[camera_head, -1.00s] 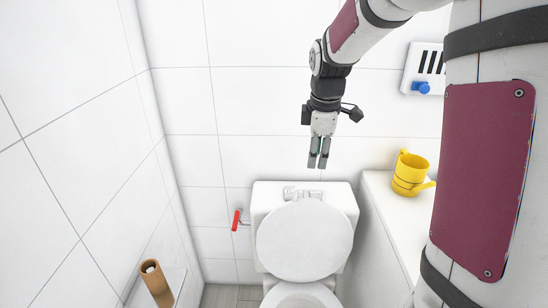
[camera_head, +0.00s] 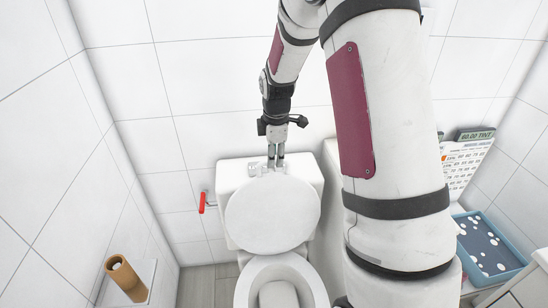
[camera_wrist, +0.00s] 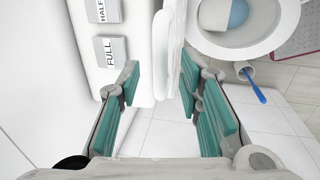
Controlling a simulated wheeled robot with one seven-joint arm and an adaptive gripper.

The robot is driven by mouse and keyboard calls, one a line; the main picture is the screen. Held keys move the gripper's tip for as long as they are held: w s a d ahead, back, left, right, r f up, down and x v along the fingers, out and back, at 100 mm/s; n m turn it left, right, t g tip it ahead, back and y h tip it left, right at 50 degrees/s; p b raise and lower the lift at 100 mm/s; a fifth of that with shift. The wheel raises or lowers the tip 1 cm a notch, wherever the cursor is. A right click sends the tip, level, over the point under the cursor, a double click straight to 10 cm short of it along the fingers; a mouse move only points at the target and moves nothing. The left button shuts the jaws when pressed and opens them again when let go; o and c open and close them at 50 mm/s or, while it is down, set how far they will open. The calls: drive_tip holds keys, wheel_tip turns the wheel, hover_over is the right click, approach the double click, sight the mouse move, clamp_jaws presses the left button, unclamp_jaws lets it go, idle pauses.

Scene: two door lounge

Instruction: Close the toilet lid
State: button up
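The white toilet lid (camera_head: 272,213) stands raised in front of the cistern (camera_head: 232,172). The toilet bowl (camera_head: 262,268) is open below it. My gripper (camera_head: 276,164) points down at the lid's top edge, by the cistern top. In the wrist view my gripper (camera_wrist: 160,76) has its two teal-padded fingers apart. The lid shows nearly edge-on there (camera_wrist: 177,35), close to the right finger; I cannot tell whether they touch. The cistern with its FULL and HALF buttons (camera_wrist: 109,50) is on the left. Nothing is clearly held.
A red handle (camera_head: 203,203) is on the wall left of the cistern. A brown tube (camera_head: 124,275) stands on a ledge at lower left. A blue tray (camera_head: 518,267) lies at right. The wrist view shows a blue-handled brush (camera_wrist: 252,82) on the floor by the bowl.

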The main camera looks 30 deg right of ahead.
drive_tip(key=shift+w+f, duration=0.15)
drive_tip(key=shift+f, duration=0.65)
drive_tip(key=shift+c, duration=0.6)
clamp_jaws()
